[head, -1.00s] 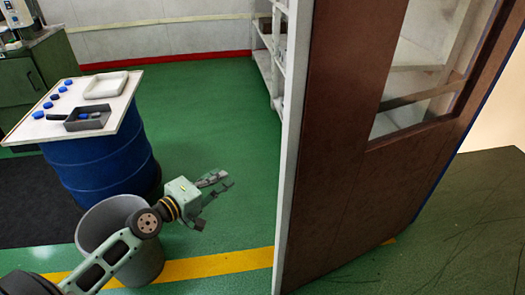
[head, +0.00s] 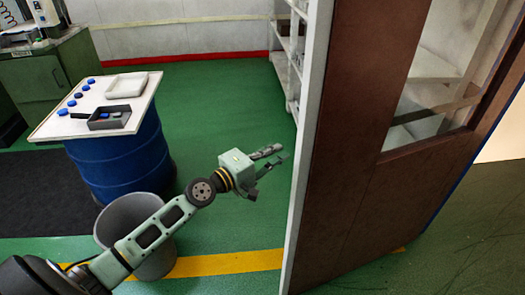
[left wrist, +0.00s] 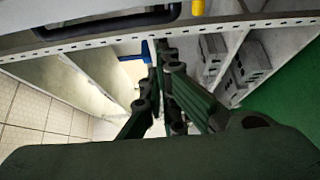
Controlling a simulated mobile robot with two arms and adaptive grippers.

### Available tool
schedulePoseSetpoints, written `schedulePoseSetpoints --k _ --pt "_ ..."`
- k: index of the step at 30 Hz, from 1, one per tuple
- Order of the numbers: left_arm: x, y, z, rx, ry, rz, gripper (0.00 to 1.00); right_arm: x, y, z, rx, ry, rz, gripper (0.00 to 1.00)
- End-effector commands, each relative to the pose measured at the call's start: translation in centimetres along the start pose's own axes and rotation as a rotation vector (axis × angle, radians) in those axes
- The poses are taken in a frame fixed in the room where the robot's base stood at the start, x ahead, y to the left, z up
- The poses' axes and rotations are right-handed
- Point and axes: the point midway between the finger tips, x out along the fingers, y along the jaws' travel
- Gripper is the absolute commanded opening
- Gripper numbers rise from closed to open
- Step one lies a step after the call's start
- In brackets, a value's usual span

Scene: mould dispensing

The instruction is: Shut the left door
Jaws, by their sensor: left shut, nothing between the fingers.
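The brown door (head: 355,130) with a window pane (head: 440,70) stands open on the right of the head view, its pale edge (head: 310,150) facing left. My left gripper (head: 283,152) is a short way left of that edge, pointing right, and appears apart from it. It is shut and empty. In the left wrist view its fingers (left wrist: 165,50) are close together, with shelving beyond; the door cannot be made out there. My right gripper is not in view.
A blue drum (head: 120,160) bears a white board (head: 50,128) with trays and blue pieces. A grey bin (head: 115,225) stands below my left arm. White shelving (head: 283,62) is behind the door. The green floor (head: 220,100) between is clear.

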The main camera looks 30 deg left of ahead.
Motion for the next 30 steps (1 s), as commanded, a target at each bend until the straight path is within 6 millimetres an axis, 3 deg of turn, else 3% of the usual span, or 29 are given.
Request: schedulePoseSetpoints --k 1,8,24,30 --pt "-0.4 0.3 0.9 -0.005 -0.003 -0.006 0.00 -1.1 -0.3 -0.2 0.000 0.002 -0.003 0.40" --pt "-1.1 0.0 2.8 -0.002 -0.002 -0.005 0.00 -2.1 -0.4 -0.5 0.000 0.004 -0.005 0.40" --pt "-1.4 -0.1 3.6 -0.005 0.004 -0.005 0.00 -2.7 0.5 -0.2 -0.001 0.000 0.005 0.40" --pt "-2.0 -0.4 6.3 -0.009 0.026 -0.012 0.00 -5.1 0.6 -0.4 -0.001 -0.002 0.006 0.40"
